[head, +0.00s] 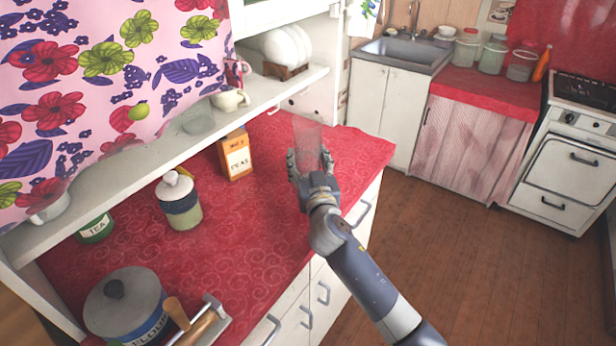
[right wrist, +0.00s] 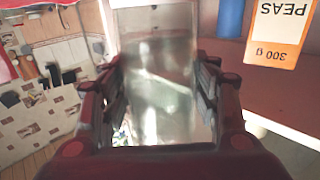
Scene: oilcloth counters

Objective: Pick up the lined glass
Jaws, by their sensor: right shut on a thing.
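The lined glass (head: 308,132) is a clear, faintly tinted tumbler at the back right end of the red counter (head: 250,215). My right gripper (head: 310,165) is shut on it, with one finger on each side. In the right wrist view, the glass (right wrist: 160,75) fills the space between the fingers of my right gripper (right wrist: 158,85), and the room shows blurred through it. The glass looks upright in the head view. I cannot tell whether its base touches the counter. My left gripper is not in view.
An orange peas box (head: 236,156) stands left of the glass; it shows upside down in the right wrist view (right wrist: 280,30). A lidded jar (head: 181,205), a tea tin (head: 96,229) and a flour canister (head: 125,305) stand farther left. A white shelf (head: 180,140) overhangs the counter's back.

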